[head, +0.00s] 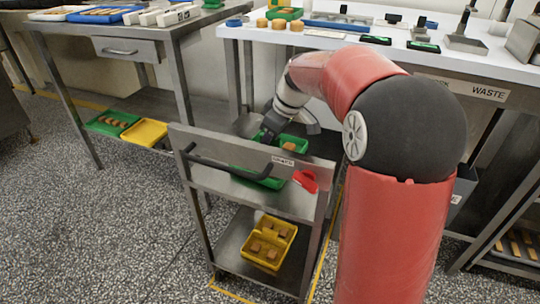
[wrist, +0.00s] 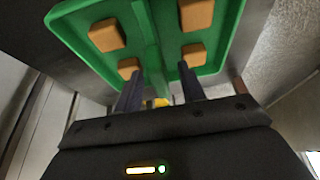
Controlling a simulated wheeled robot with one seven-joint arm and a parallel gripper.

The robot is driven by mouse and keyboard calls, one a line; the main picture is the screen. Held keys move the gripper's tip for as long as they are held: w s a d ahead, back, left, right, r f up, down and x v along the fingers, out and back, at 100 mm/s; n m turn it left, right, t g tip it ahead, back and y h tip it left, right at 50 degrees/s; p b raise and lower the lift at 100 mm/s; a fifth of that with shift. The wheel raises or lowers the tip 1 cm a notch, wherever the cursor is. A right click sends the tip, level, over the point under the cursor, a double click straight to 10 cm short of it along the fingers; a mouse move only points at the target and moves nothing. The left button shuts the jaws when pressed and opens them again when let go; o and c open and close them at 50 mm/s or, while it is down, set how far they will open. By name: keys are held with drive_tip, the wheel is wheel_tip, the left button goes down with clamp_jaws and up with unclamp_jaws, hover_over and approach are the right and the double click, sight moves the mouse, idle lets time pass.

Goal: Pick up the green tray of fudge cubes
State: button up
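A green tray (head: 299,139) with brown fudge cubes sits on the top deck of the steel cart; my arm partly hides it in the head view. In the wrist view a green tray (wrist: 232,30) fills the top, with several brown cubes either side of a raised middle divider. My gripper (wrist: 160,88) is at its near edge, its two dark fingers apart, with the divider's line between them. I cannot tell whether the fingers touch the tray. In the head view my gripper (head: 268,132) is at the tray's left side, its fingertips unclear.
Another green item (head: 258,180) and a red object (head: 305,181) lie on the cart behind its handle (head: 225,170). A yellow box (head: 268,242) of cubes stands on the cart's lower shelf. A green tray (head: 112,122) and yellow tray (head: 146,132) lie under the left table.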

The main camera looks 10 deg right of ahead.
clamp_jaws()
drive_tip(key=shift+r, duration=0.15)
idle(0.4)
